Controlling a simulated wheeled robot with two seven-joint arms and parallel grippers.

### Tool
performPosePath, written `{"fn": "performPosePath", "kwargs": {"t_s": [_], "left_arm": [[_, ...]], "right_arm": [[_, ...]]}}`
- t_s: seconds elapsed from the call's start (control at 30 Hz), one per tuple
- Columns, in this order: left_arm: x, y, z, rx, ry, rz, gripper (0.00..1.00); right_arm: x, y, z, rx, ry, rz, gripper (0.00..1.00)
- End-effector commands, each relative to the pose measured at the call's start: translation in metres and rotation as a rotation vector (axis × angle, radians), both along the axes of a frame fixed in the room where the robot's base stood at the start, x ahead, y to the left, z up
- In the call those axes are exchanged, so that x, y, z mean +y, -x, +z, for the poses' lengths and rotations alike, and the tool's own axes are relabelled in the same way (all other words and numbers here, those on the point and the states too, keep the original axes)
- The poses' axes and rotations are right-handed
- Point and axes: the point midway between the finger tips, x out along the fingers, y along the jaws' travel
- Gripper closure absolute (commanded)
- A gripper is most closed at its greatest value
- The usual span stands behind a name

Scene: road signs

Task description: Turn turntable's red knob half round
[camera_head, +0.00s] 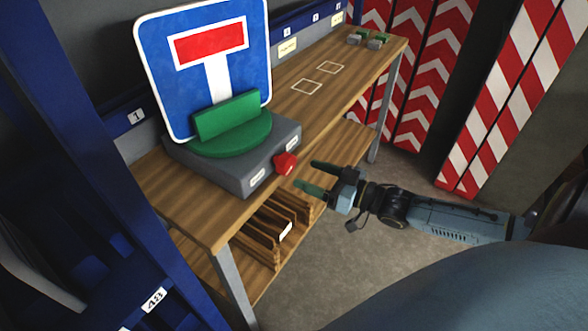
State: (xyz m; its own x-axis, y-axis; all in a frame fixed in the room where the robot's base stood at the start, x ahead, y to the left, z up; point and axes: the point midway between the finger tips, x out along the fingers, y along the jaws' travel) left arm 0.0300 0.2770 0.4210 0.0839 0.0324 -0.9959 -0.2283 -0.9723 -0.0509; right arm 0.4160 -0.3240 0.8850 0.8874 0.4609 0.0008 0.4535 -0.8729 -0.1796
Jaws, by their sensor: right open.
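The turntable (225,177) is a grey box on the left part of the wooden bench, with a round green plate (238,141) on top. A blue road sign (153,62) with a white T and red bar stands upright on it, behind a green block (227,114). My left gripper is not in view.
The wooden bench (333,93) has two marked squares (318,77) and small green-and-grey items (368,40) at its far end. A lower shelf holds a slotted wooden rack (275,232). Red-and-white striped boards (512,95) stand at the back right. A blue upright post stands at left.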

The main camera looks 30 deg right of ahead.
Motion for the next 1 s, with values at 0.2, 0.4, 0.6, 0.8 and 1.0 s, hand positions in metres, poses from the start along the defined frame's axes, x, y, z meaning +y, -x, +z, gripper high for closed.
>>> {"fn": "performPosePath", "kwargs": {"t_s": [0.2,0.4,0.6,0.8,1.0], "left_arm": [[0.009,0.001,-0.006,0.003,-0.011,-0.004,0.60],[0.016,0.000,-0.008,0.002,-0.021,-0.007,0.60],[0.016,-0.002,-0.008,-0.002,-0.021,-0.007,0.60],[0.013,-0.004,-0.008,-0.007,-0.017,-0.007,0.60],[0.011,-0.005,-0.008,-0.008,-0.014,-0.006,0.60]], "right_arm": [[0.016,-0.030,0.000,-0.003,-0.001,0.000,0.30],[0.023,-0.045,0.000,0.000,0.000,0.000,0.30],[0.025,-0.048,0.000,0.001,0.000,0.000,0.30],[0.025,-0.048,0.000,0.001,0.000,0.000,0.34],[0.025,-0.048,0.000,0.001,0.000,0.000,0.60]]}}
